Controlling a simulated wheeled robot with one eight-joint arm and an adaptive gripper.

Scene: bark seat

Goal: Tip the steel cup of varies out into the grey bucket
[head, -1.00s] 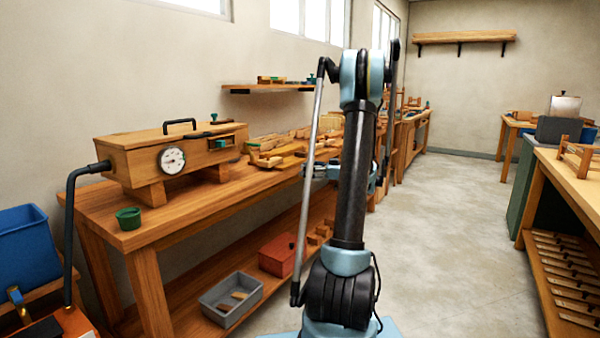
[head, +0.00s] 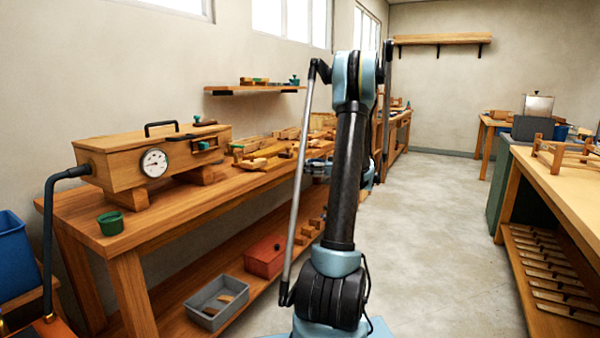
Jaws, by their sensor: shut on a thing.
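My arm rises in the middle of the head view and folds down behind its own dark link. A pale blue and dark part at its end, which looks like my gripper (head: 318,168), shows just left of that link. Its fingers are mostly hidden, and I cannot make out what they hold. I cannot make out a steel cup or its contents. No grey bucket is clear to me; a dark grey bin (head: 531,128) stands at the far end of the right bench, with a silvery box-like thing (head: 538,105) behind it.
Another bench (head: 565,190) stands right; the floor between (head: 430,240) is clear.

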